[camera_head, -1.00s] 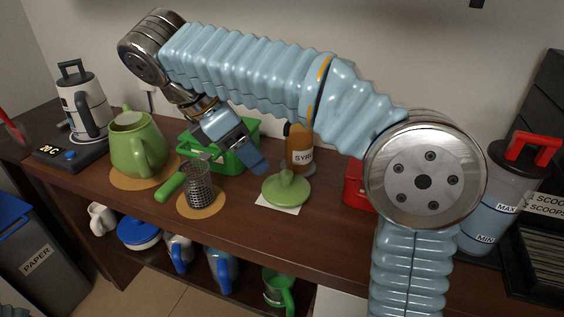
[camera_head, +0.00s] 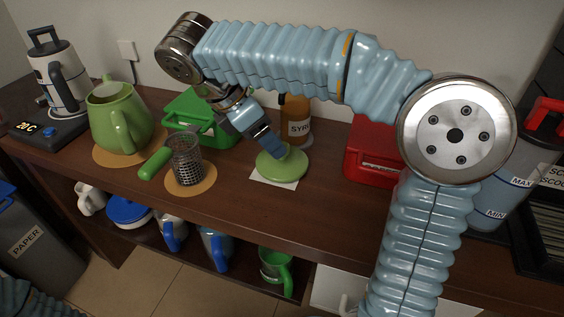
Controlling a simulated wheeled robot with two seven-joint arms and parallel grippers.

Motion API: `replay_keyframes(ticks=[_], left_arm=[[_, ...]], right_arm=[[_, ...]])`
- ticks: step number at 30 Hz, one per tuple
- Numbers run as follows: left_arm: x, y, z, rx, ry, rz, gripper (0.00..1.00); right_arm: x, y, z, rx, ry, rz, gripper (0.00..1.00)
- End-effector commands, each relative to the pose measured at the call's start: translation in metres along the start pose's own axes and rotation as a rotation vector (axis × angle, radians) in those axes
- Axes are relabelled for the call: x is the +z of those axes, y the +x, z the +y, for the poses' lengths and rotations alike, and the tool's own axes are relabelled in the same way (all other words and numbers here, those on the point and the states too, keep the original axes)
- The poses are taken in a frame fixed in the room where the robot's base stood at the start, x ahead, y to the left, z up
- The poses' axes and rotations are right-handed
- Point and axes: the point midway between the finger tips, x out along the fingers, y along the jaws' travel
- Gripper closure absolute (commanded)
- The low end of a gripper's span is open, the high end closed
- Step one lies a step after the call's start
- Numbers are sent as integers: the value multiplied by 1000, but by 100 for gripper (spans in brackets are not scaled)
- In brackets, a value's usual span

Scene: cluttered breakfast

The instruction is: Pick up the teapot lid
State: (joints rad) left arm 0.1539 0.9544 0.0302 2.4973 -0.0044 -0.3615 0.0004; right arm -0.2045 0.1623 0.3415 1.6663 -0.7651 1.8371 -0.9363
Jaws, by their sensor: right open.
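The green teapot lid (camera_head: 283,166) lies on a white paper square (camera_head: 262,182) on the brown counter. My right gripper (camera_head: 272,147) is at the top of the lid, its fingers over the knob and hiding it. The gripper is open; I cannot tell whether a finger touches the knob. The green teapot (camera_head: 122,125), without its lid, stands on a round tan mat (camera_head: 103,157) at the left. My left gripper is not in view; part of my left arm shows at the bottom left corner.
A metal strainer with a green handle (camera_head: 187,160) stands on a tan mat left of the lid. A green basket (camera_head: 190,107) and a syrup bottle (camera_head: 295,121) are behind. A red box (camera_head: 372,150) stands right. The counter's front edge is clear.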

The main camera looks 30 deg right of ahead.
Motion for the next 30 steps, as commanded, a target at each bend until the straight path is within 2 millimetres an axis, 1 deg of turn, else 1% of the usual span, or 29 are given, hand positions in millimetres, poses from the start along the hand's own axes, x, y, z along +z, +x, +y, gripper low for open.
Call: replay_keyframes(ticks=[6,9,12,17,27,29,30], left_arm=[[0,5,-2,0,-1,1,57],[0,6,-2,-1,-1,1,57],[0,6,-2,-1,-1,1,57],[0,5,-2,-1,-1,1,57],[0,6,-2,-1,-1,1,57],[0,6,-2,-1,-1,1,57],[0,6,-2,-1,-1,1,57]], right_arm=[[2,36,6,-3,1,-2,38],[2,45,6,-1,1,-1,38],[2,48,6,-1,0,-1,38],[2,48,6,-1,0,0,38],[2,48,6,-2,0,0,90],[2,49,6,-2,0,0,98],[2,49,6,-3,-1,0,98]])
